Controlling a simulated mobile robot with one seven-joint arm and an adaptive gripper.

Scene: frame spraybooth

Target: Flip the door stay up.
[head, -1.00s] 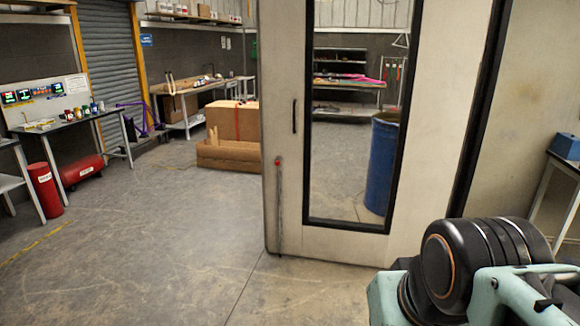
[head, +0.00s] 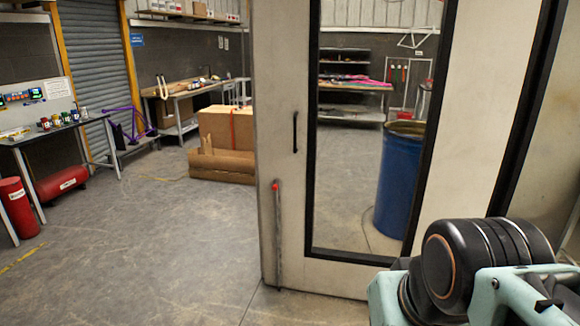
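The door stay (head: 279,240) is a thin grey rod with a red knob (head: 275,187) at its top. It runs upright along the lower left edge of the pale booth door (head: 345,272), with its lower end near the floor. Whether its foot touches the floor is hard to tell. The door has a tall black-framed window and a dark vertical handle (head: 295,132) above the stay. My arm shows at the lower right, well apart from the stay. My gripper is not in view.
Open concrete floor (head: 150,250) lies left of the door. Cardboard boxes (head: 222,167) sit behind it. A blue barrel (head: 400,180) shows through the window. A workbench (head: 60,130), a red cylinder (head: 17,208) and a red tank (head: 62,183) stand at the left.

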